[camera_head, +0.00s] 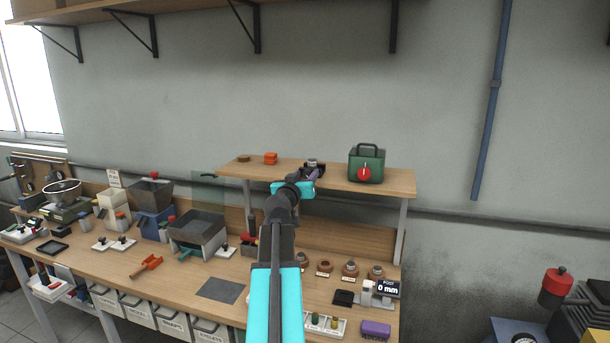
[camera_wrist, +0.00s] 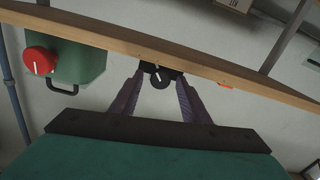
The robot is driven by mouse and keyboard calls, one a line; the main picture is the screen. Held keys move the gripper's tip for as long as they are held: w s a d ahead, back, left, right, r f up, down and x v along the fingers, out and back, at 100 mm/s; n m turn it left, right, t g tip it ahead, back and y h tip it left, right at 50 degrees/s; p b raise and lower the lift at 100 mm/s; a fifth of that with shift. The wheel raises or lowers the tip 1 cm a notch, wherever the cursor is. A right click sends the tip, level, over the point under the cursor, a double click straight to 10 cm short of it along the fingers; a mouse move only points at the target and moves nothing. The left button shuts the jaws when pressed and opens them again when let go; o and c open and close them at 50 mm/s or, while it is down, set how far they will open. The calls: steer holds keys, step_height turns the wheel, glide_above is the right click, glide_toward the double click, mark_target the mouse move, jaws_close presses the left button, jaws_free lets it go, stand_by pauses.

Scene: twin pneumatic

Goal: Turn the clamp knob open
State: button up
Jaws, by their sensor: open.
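A small dark clamp (camera_head: 313,164) stands at the front of the raised shelf. In the wrist view its round black knob (camera_wrist: 160,80) with a pale mark shows at the shelf edge. My gripper (camera_head: 312,176) is at the shelf's front edge, close to the clamp. In the wrist view my gripper (camera_wrist: 161,74) is open, with one purple-grey finger on each side of the knob. I cannot tell whether the fingers touch it. In the head view my gripper and wrist hide part of the clamp.
A green box (camera_head: 367,164) with a red knob stands right of the clamp on the shelf (camera_head: 395,185); it also shows in the wrist view (camera_wrist: 80,65). An orange block (camera_head: 270,158) lies to the left. The bench (camera_head: 120,262) below holds hoppers, trays and several small parts.

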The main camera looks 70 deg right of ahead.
steer(key=shift+m+p, duration=0.6)
steer(key=shift+m, duration=0.3)
steer(key=a+b, duration=0.6)
steer(key=a, duration=0.5)
steer(key=shift+s+a+f+b, duration=0.15)
steer(key=shift+s+a+b, duration=0.15)
steer(key=shift+s+b, duration=0.05)
steer(key=shift+a+b, duration=0.2)
steer(key=shift+b, duration=0.35)
steer(key=w+a+f+n+t+y+b, duration=0.1)
steer(key=w+a+f+n+y+b, duration=0.1)
steer(key=w+f, duration=0.6)
steer(key=w+a+f+n+t+y+b, duration=0.1)
steer(key=w+a+f, duration=0.4)
steer(key=f, duration=0.6)
steer(key=w+y+b, duration=0.1)
steer(key=w, duration=0.1)
steer(key=shift+w+f+n+t+b, duration=0.3)
steer(key=shift+w+f+n, duration=0.05)
steer(key=shift+f+n, duration=0.05)
